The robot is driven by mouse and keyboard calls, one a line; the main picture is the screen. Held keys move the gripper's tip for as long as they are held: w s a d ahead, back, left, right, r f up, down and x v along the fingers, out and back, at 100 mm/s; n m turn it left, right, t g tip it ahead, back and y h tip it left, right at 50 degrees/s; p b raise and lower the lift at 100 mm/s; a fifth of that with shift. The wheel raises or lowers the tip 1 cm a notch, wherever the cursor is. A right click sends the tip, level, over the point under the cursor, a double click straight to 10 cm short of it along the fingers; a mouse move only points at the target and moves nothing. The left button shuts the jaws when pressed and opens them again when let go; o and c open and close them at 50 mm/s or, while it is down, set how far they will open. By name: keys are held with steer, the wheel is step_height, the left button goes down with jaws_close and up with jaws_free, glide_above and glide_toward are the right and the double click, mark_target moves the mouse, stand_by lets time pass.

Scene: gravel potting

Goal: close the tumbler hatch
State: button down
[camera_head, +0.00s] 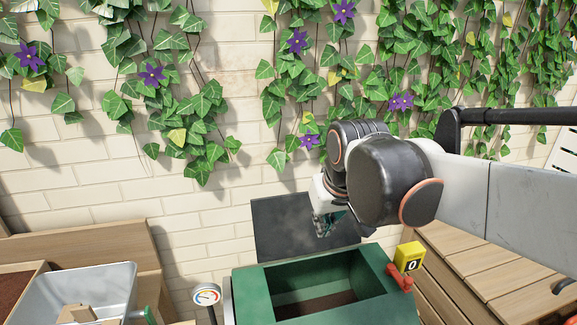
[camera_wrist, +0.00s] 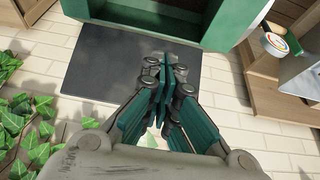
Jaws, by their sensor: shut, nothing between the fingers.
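The tumbler (camera_head: 252,299) is a green box at the bottom middle of the head view, with a rectangular opening in its top and dark brown contents inside. Its hatch looks like the flat dark grey panel (camera_head: 285,225), which stands open at the far side of the opening, before the brick wall. In the wrist view the panel (camera_wrist: 95,62) lies beside the green tumbler (camera_wrist: 165,33). My gripper (camera_head: 325,222) overlaps the panel's right part in the head view. In the wrist view my gripper (camera_wrist: 167,72) has its fingers together and empty, over the panel; contact cannot be told.
A yellow counter marked 0 (camera_head: 409,257) and a red latch-like part (camera_head: 399,278) sit at the tumbler's right edge. A dial gauge (camera_head: 207,294) stands to its left. A grey tub (camera_head: 80,285) is farther left. Wooden slatted boxes (camera_head: 480,270) are at right; ivy covers the wall.

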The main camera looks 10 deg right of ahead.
steer(key=w+r+g+p, duration=0.1)
steer(key=w+r+p, duration=0.35)
steer(key=w, duration=0.25)
steer(key=w+r+g+p, duration=0.1)
steer(key=w+r+p, duration=0.2)
steer(key=w+p, duration=0.35)
steer(key=w+d+f+g+p, duration=0.25)
steer(key=w+p, duration=0.55)
steer(key=w, duration=0.5)
step_height(320, 180, down, 11)
steer(key=w, duration=0.1)
steer(key=s, duration=0.1)
steer(key=s+r, duration=0.1)
steer(key=s, duration=0.1)
steer(key=shift+s+a+r+p, duration=0.25)
steer(key=shift+s+a+p, duration=0.05)
steer(key=shift+a+p, duration=0.05)
steer(key=shift+s, duration=0.15)
